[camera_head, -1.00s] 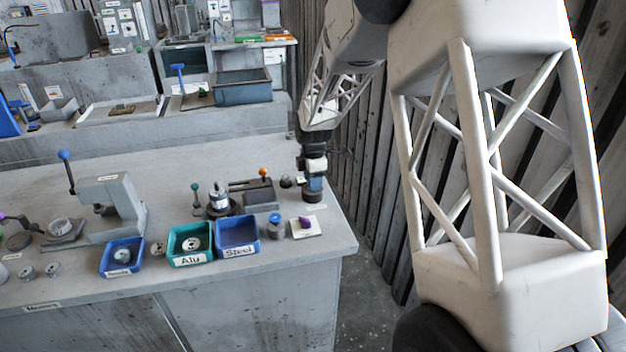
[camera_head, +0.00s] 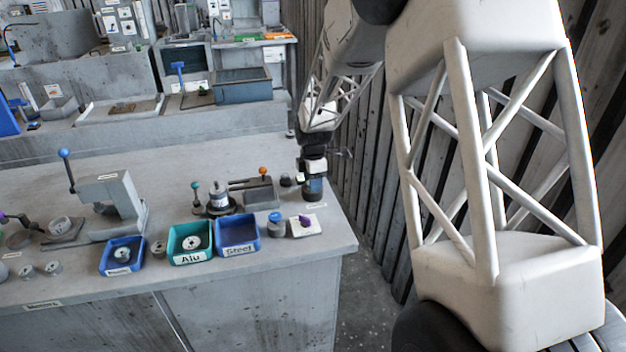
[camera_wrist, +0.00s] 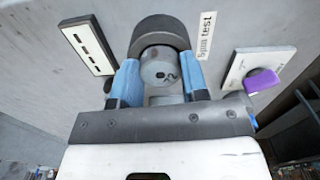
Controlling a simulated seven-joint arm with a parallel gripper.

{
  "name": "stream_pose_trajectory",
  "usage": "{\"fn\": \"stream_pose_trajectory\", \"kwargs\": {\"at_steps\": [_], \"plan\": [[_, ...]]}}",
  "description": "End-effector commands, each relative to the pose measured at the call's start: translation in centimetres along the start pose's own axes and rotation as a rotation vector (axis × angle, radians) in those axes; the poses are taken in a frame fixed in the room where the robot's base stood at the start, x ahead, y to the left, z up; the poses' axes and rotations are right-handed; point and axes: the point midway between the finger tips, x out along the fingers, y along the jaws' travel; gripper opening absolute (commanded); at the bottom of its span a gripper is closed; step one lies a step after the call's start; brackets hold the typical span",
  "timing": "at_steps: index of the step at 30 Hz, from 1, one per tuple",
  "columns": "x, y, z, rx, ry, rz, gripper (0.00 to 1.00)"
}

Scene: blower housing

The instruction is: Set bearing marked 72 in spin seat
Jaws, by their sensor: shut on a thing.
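My gripper (camera_wrist: 160,60) has blue fingers on both sides of a small grey round bearing (camera_wrist: 161,72) and is shut on it. Dark marks show on the bearing's face, but I cannot read them surely. A dark round seat (camera_wrist: 158,27) curves around the bearing's far side, beside the label "Spin test" (camera_wrist: 206,36). I cannot tell how deep the bearing sits in it. In the head view my gripper (camera_head: 313,184) is low over the dark seat (camera_head: 313,196) near the bench's right end, and the bearing is hidden there.
A white plate with a purple knob (camera_wrist: 262,80) is close on the right; a white slotted plate (camera_wrist: 88,46) is on the left. In the head view, the Alu bin (camera_head: 190,258), Steel bin (camera_head: 237,250) and a blue-knobbed pot (camera_head: 276,229) stand along the front edge.

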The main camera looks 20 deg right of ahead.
Motion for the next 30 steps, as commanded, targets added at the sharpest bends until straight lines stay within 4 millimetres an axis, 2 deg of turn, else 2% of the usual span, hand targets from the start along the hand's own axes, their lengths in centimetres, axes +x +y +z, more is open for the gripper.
{"fn": "stream_pose_trajectory", "kwargs": {"at_steps": [4, 5, 10, 16, 20, 30], "plan": [[0.20, 0.01, 0.00, 0.000, 0.000, 0.000, 0.16], [0.18, 0.01, 0.00, 0.000, 0.000, 0.000, 0.46], [0.17, 0.01, 0.00, 0.000, 0.000, 0.000, 0.71], [0.18, 0.00, 0.00, 0.000, 0.000, 0.000, 0.72], [0.18, 0.00, 0.00, 0.000, 0.000, 0.000, 0.92], [0.08, 0.01, 0.00, 0.000, 0.000, 0.000, 0.92]]}}
